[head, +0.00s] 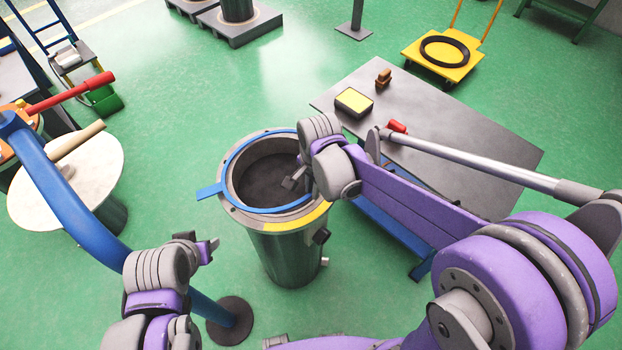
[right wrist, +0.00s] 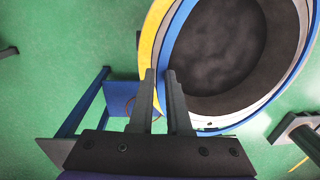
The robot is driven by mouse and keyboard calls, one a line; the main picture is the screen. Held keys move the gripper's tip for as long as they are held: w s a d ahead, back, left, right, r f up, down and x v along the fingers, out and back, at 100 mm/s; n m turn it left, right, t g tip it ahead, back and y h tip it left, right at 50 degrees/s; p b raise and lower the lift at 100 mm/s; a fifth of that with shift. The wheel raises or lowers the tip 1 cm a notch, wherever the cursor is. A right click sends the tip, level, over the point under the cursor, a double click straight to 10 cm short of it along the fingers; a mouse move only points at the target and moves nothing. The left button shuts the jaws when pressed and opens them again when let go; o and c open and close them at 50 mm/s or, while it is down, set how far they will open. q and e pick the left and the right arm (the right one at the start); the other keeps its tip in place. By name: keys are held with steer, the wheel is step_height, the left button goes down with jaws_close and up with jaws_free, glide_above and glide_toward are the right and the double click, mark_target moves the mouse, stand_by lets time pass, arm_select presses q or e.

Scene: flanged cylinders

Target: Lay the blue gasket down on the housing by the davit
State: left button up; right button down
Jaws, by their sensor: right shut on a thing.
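The blue gasket (head: 208,191), a flat ring with a tab on its left, is at the mouth of the steel housing (head: 285,258). The ring roughly follows the housing's grey flange, which carries a yellow segment at the front. I cannot tell whether the ring touches the flange all round. My right gripper (head: 292,181) is at the right side of the mouth, shut on the gasket; its fingers also show in the right wrist view (right wrist: 160,88). The blue davit (head: 72,192) curves down at the left of the housing. My left gripper (head: 212,250) is in front-left of the housing, its jaw state unclear.
A grey table (head: 470,150) with a yellow-topped box (head: 354,101) and a red item (head: 397,126) stands right of the housing. A round pale lid (head: 95,165) lies on a drum at the left. A yellow cart (head: 420,58) holds a black ring. Green floor behind the housing is clear.

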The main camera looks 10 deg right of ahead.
steer(key=shift+s+f+m+t+y, duration=0.25)
steer(key=shift+s+m+t+y, duration=0.3)
steer(key=shift+t+y, duration=0.4)
step_height(320, 180, down, 3)
steer(key=shift+s+f+h+b, duration=0.1)
steer(key=shift+h+b, duration=0.15)
steer(key=shift+b, duration=1)
arm_select(q)
steer(key=shift+s+f+b, duration=0.1)
steer(key=shift+s+f, duration=0.35)
steer(key=shift+f, duration=0.35)
steer(key=shift+s+f+b, duration=0.15)
steer(key=shift+s+f, duration=0.25)
steer(key=shift+f, duration=0.4)
steer(key=shift+s+f+b, duration=0.1)
steer(key=shift+s+f, duration=0.35)
steer(key=shift+f, duration=0.35)
arm_select(e)
steer(key=shift+f, duration=0.55)
steer(key=shift+w, duration=0.2)
arm_select(q)
steer(key=shift+s+f, duration=0.1)
steer(key=shift+f, duration=0.05)
arm_select(e)
steer(key=shift+s+t, duration=0.15)
steer(key=shift+t, duration=0.3)
arm_select(q)
steer(key=shift+f, duration=0.2)
arm_select(e)
steer(key=shift+d, duration=0.1)
